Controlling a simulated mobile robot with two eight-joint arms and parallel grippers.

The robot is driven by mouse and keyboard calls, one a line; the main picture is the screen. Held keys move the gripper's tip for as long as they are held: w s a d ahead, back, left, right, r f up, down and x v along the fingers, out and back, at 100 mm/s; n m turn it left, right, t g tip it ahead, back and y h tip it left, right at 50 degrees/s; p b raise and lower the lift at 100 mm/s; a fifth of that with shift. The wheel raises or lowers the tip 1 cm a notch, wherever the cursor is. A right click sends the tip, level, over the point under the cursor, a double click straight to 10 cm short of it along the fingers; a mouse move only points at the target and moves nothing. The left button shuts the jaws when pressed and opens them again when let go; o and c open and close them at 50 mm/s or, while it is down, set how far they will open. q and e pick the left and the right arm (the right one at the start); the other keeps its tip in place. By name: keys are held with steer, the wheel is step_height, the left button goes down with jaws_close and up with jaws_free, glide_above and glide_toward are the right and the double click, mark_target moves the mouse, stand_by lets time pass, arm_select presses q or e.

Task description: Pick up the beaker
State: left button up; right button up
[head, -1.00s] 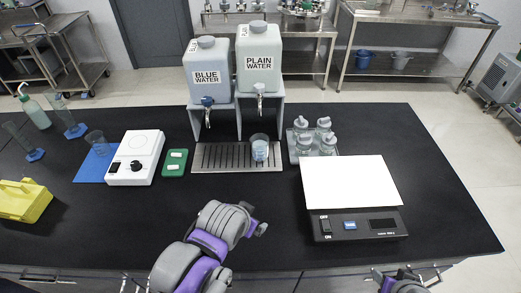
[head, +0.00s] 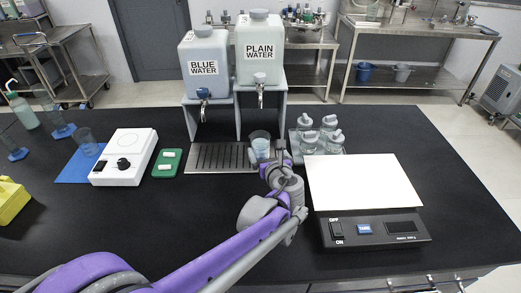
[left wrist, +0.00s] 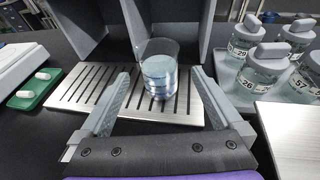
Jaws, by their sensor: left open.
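A clear glass beaker (head: 261,146) with bluish liquid in its lower part stands upright on the right end of the metal drip tray, in front of the plain water dispenser. My left gripper (head: 278,160) is just in front of it, partly covering its lower right side. In the left wrist view the open jaws (left wrist: 160,76) point at the beaker (left wrist: 158,75), which stands ahead between the fingertips' lines; I see no grip on it.
Glass bottles (head: 320,135) stand close right of the drip tray (head: 215,158). A scale (head: 375,229) with a white top is nearer on the right. The blue water (head: 204,68) and plain water (head: 259,50) dispensers stand behind. A hotplate (head: 124,158) and green tray (head: 167,163) are left.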

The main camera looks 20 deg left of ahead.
mark_target(259, 138)
arm_select(q)
steer(key=x, duration=0.7)
steer(key=shift+a+r, duration=0.1)
steer(key=shift+a, duration=0.1)
jaws_close()
